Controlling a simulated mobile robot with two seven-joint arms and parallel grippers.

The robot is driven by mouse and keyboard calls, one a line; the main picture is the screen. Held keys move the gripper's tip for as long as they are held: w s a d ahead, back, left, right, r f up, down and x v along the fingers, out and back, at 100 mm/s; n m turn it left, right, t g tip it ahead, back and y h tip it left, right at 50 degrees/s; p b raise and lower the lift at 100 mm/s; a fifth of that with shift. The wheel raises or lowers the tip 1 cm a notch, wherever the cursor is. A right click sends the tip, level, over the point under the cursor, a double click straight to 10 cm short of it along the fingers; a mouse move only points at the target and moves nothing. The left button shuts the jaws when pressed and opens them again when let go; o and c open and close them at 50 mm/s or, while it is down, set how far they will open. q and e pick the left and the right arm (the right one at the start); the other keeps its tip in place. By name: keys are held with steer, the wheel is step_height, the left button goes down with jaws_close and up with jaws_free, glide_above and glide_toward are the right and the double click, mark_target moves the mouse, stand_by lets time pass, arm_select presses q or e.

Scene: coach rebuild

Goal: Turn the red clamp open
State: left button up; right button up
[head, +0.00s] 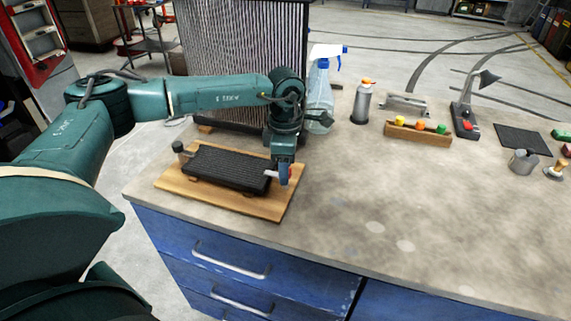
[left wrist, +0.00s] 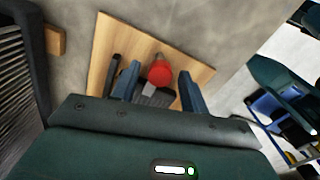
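The red clamp (left wrist: 159,73) shows in the left wrist view as a round red knob at the edge of a wooden board (left wrist: 97,62). My left gripper (left wrist: 158,86) is open, with one blue finger on each side of the knob and visible gaps between. In the head view my left gripper (head: 285,175) points down at the right end of a black ribbed block on the board (head: 232,201). There the gripper mostly hides the clamp. Whether the fingers reach down to the knob's level I cannot tell. My right gripper is not in view.
A spray bottle (head: 319,95) and a tall ribbed dark panel (head: 235,60) stand close behind my left gripper. A metal flask (head: 362,104) and a wooden rack (head: 417,133) stand further right. The front middle of the worktop (head: 400,215) is clear.

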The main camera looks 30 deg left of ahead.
arm_select(q)
steer(key=c, duration=0.6)
steer(key=shift+c, duration=1.3)
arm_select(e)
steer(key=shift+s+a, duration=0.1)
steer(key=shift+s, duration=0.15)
